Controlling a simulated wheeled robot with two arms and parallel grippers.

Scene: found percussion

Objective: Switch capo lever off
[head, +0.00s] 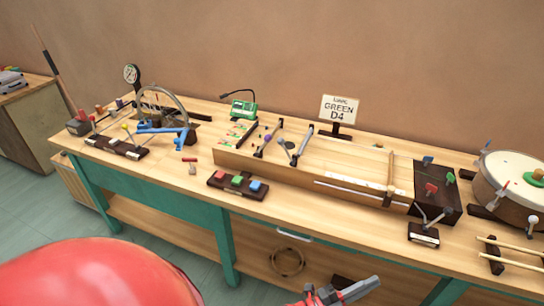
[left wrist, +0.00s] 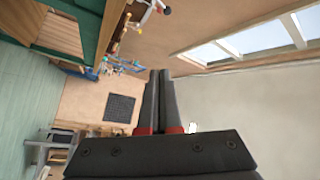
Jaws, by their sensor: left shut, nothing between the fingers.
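A long wooden stringed box (head: 325,178) lies on the workbench, with crossbars and small posts over its top. A small lever on a dark labelled base (head: 424,236) stands at the bench's front edge, right of the middle; its rod leans up to the right. I cannot tell for sure which part is the capo lever, and its label is too small to read. My left gripper (head: 360,288) is low in front of the bench, shut and empty, apart from everything on top. Its closed fingers also show in the left wrist view (left wrist: 158,98). My right gripper is not in view.
The bench (head: 165,172) has teal legs and a lower shelf. A block with coloured buttons (head: 238,184), a "GREEN D4" sign (head: 340,109), a dark box with coloured knobs (head: 437,188) and a drum (head: 510,185) stand on it. Floor at left is clear.

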